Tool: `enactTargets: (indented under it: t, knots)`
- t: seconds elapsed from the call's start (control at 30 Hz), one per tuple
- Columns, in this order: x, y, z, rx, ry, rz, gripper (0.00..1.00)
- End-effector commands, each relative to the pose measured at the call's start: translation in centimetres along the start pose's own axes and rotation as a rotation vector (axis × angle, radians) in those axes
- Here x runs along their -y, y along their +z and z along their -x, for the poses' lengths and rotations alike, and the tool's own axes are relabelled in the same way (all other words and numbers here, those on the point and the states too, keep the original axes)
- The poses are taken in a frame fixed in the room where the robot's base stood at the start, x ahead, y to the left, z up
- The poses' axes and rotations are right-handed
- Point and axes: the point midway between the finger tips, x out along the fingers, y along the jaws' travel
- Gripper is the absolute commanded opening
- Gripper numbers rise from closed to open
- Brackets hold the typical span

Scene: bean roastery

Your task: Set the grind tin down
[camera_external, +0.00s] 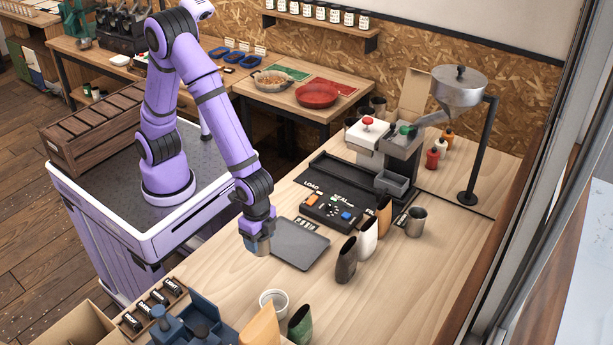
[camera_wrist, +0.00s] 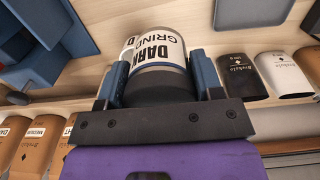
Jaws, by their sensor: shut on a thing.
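The grind tin (camera_wrist: 153,48) has a white label reading "DARK GRIND", a blue band and a dark lower part in the wrist view. My gripper (camera_wrist: 160,76) is shut on it, with one blue finger on each side. I cannot tell whether the tin's bottom touches anything.
A white cup (camera_external: 273,301), a blue device (camera_external: 190,325) and a green pouch (camera_external: 300,325) stand toward the front. Dark and white pouches (camera_external: 346,260) stand right of the plate, with a button panel (camera_external: 333,210) behind. Bare tabletop (camera_external: 400,290) lies at the front right.

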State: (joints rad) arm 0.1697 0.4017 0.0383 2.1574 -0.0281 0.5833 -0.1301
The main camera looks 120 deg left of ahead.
Motion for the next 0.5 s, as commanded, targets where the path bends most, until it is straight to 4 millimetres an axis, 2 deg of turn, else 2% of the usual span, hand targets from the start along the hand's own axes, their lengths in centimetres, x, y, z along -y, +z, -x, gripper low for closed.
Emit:
enactTargets:
  t: [0.17, 0.27, 0.5]
  knots:
    - [2.4, -5.0, 0.1, -0.002, 0.0, 0.154, 0.35]
    - [4.7, -8.6, 0.1, -0.002, 0.0, 0.278, 0.35]
    - [12.2, -17.1, 0.2, -0.003, 0.0, 0.609, 0.35]
